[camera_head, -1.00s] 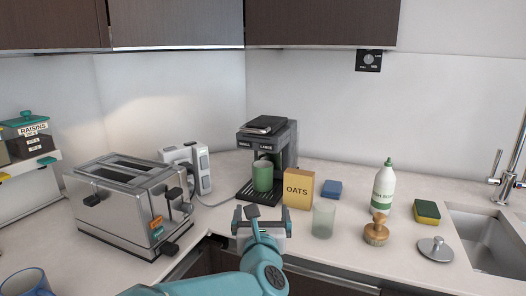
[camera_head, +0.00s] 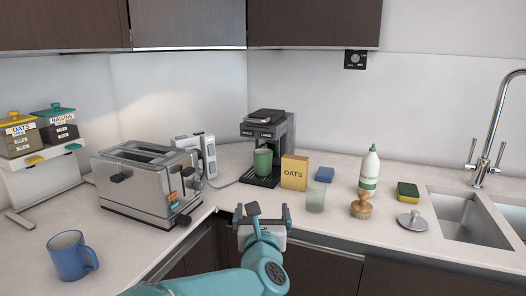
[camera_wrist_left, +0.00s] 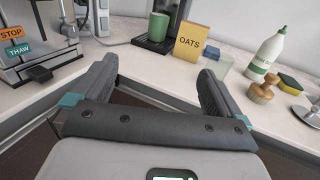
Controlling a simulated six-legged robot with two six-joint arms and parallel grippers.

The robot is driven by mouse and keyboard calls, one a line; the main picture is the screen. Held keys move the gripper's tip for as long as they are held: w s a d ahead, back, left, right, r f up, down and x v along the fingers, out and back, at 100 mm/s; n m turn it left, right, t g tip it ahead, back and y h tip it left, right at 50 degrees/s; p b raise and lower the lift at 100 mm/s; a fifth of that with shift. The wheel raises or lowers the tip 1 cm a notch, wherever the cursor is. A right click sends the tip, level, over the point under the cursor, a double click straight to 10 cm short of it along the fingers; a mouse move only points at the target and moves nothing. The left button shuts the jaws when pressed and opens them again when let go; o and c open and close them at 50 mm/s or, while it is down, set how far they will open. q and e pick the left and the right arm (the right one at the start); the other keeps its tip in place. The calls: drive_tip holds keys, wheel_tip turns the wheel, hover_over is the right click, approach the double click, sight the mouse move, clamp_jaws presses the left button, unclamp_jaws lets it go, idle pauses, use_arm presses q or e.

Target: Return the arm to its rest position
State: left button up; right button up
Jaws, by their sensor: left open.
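My left gripper (camera_head: 262,214) is at the front edge of the counter in the head view, at the end of my teal arm. Its two fingers are spread apart with nothing between them. In the left wrist view the open fingers (camera_wrist_left: 158,90) point toward the counter, with the oats box (camera_wrist_left: 190,42) and green mug (camera_wrist_left: 158,27) beyond them. The gripper touches nothing that I can see. My right gripper is not in view.
A toaster (camera_head: 147,183) stands left of the gripper, and a blue mug (camera_head: 72,257) at the lower left. Behind are a coffee machine (camera_head: 285,130), a frosted glass (camera_head: 315,201) and a wooden brush (camera_head: 361,207). A sink (camera_head: 468,222) is at right.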

use_arm(q)
drive_tip(key=w+a+f+g+y+p, duration=0.25)
drive_tip(key=a+f+p, duration=0.25)
drive_tip(key=a+f, duration=0.7)
drive_tip(key=s+a+f+m+g+p, duration=0.5)
drive_tip(key=s+f, duration=0.3)
drive_tip(key=f, duration=0.5)
drive_tip(key=s+f+m+g+h+p, duration=0.1)
drive_tip(key=s+f+m+g+h, duration=0.15)
drive_tip(key=s+f+m, duration=0.5)
drive_tip(key=s+f+m+g+h+p, duration=0.1)
drive_tip(key=s+f+m+g+h, duration=0.3)
drive_tip(key=s, duration=0.7)
drive_tip(key=s+d+m+g, duration=0.3)
drive_tip(key=s+d+m, duration=0.2)
drive_tip(key=s+m, duration=0.8)
drive_tip(key=m, duration=0.4)
drive_tip(key=shift+r+g, duration=0.25)
drive_tip(key=shift+g, duration=0.05)
